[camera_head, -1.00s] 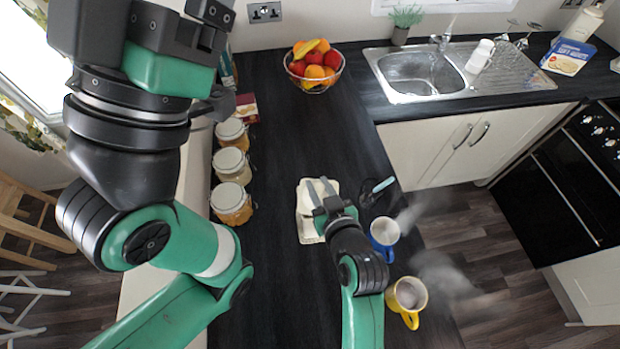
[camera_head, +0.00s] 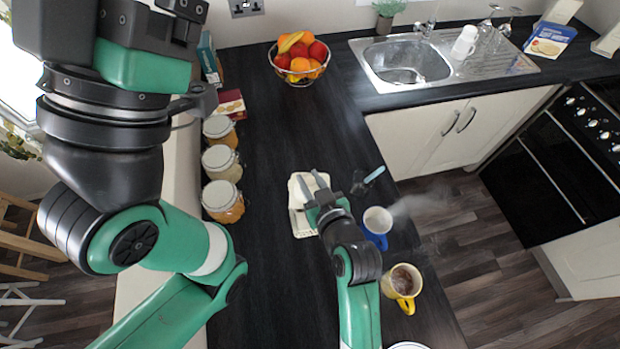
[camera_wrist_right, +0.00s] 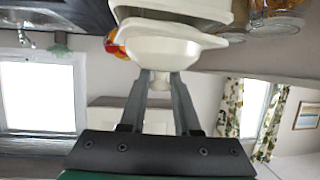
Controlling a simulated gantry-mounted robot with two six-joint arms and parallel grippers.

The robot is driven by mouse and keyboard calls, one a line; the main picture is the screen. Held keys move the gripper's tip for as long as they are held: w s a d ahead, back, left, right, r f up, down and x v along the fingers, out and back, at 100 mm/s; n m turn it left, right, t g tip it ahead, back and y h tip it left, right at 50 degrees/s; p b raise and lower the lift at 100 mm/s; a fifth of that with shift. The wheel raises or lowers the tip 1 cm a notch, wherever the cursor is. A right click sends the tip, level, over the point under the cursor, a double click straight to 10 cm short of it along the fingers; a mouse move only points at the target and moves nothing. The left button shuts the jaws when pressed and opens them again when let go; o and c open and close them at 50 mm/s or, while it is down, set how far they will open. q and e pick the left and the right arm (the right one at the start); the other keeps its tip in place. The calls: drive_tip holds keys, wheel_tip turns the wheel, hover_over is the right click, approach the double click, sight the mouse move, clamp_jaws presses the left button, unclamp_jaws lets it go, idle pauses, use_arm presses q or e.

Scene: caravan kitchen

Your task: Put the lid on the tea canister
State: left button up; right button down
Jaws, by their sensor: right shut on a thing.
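The cream tea canister (camera_head: 301,222) stands on the dark worktop in the head view, partly hidden by my right gripper (camera_head: 311,187). In the right wrist view my right gripper (camera_wrist_right: 160,82) is shut on the knob of the cream lid (camera_wrist_right: 163,52). The canister (camera_wrist_right: 190,7) shows at the top edge of that view, close against the lid's wide side. I cannot tell whether the lid sits level on the canister. My left arm fills the left of the head view; its fingertips are out of the picture.
A blue mug (camera_head: 377,221) and a yellow mug (camera_head: 402,282) stand right of my right arm. A dark item with a teal handle (camera_head: 371,177) lies near the canister. Several jars (camera_head: 222,199) line the left edge. A fruit bowl (camera_head: 300,62) stands behind. The worktop between is clear.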

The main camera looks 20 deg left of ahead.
drive_tip(key=shift+f+b, duration=0.6)
idle(0.3)
drive_tip(key=c, duration=0.9)
unclamp_jaws()
drive_tip(key=shift+r, duration=0.15)
